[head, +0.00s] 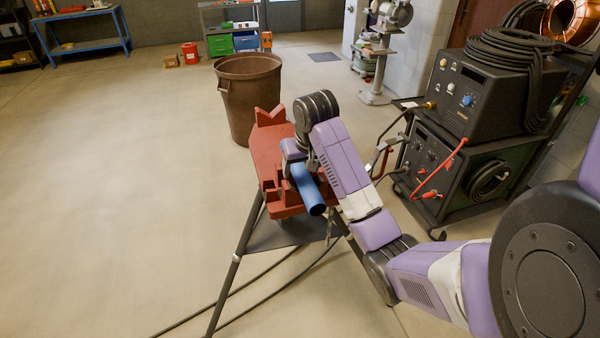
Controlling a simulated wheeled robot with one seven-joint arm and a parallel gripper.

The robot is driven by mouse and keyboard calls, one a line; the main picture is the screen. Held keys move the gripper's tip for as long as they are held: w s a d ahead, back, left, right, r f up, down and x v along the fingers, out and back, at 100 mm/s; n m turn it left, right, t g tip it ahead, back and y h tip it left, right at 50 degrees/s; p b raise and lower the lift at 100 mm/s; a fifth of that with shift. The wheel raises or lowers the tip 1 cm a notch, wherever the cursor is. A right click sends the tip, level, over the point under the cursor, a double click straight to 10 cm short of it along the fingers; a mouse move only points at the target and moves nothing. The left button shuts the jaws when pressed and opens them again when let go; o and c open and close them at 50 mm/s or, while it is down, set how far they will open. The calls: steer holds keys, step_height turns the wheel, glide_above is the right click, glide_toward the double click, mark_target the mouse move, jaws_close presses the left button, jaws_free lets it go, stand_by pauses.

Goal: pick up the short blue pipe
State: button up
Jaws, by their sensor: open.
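The short blue pipe (310,192) rests on the red stand (266,150), with its open end facing me and tilted slightly down toward the right. My gripper (290,170) is at the far part of the pipe, pointing down over the stand. It is open. The wrist hides much of the jaws, and I cannot tell whether the fingers straddle or touch the pipe. The pipe's far end is hidden behind my gripper.
The stand has dark tripod legs and a V-shaped red rest at its far end. A brown bin (249,95) stands behind it. A welding machine cart (470,135) with cables is to the right. Cables lie on the floor below. The floor to the left is clear.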

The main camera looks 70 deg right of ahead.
steer(key=shift+x, duration=0.8)
steer(key=shift+c, duration=0.4)
jaws_close()
steer(key=shift+r, duration=0.1)
